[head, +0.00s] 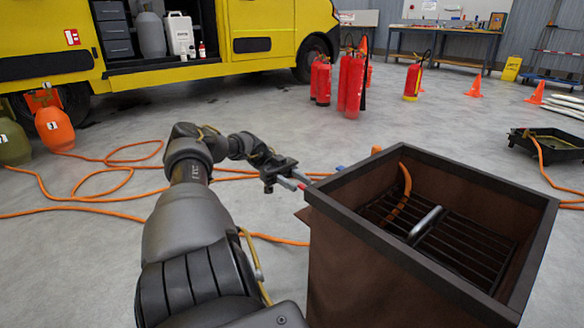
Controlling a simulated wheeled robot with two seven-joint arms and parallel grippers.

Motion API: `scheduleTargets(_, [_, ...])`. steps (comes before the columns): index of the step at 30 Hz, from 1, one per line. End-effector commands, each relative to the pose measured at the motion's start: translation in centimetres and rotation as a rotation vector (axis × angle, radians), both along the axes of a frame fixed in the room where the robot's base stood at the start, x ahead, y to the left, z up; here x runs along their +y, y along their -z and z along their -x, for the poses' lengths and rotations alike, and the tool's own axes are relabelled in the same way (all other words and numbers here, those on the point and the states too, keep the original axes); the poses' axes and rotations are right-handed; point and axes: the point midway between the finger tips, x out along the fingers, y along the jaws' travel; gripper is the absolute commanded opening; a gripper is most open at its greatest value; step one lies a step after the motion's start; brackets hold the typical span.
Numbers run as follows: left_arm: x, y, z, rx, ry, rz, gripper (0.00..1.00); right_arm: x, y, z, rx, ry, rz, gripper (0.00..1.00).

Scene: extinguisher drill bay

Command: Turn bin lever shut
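The brown square bin (360,262) with a dark rim stands at the right front, open at the top. A dark slatted grate with a silver bar (426,224) across it lies inside. My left gripper (305,185) is just outside the bin's far left corner, its light fingers pointing at the bin. Small red and blue bits (339,168) show beside that corner; I cannot tell if they belong to a lever. No lever is clearly seen; the bin's outer far side is hidden. Whether the fingers are apart or touching something is unclear. My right gripper is out of view.
An orange hose (120,180) loops over the floor on the left and behind my arm. Red extinguishers (351,85) and orange cones (474,87) stand further back. A black tray (548,143) lies right of the bin. A yellow truck (200,50) stands at the back left.

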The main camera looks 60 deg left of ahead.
Motion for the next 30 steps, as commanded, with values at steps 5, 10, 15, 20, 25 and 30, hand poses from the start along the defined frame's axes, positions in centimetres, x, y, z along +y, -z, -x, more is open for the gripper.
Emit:
scheduleTargets(5, [1.7,0.1,0.4,-0.003,-0.003,0.002,0.36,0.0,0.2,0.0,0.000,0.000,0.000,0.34])
scheduleTargets(10, [2.2,0.0,0.5,-0.001,-0.001,0.001,0.36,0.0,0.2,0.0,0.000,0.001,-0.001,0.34])
scheduleTargets(15, [2.3,0.0,0.5,0.000,-0.001,0.001,0.36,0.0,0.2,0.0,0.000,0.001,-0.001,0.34])
scheduleTargets(20, [2.2,0.0,0.5,0.000,-0.001,0.001,0.36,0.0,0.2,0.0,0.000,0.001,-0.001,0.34])
scheduleTargets(25, [2.2,0.0,0.5,-0.001,-0.001,0.001,0.36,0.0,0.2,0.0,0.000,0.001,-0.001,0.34])
scheduleTargets(30, [2.2,0.0,0.5,-0.001,-0.001,0.001,0.36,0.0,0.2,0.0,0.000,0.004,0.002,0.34])
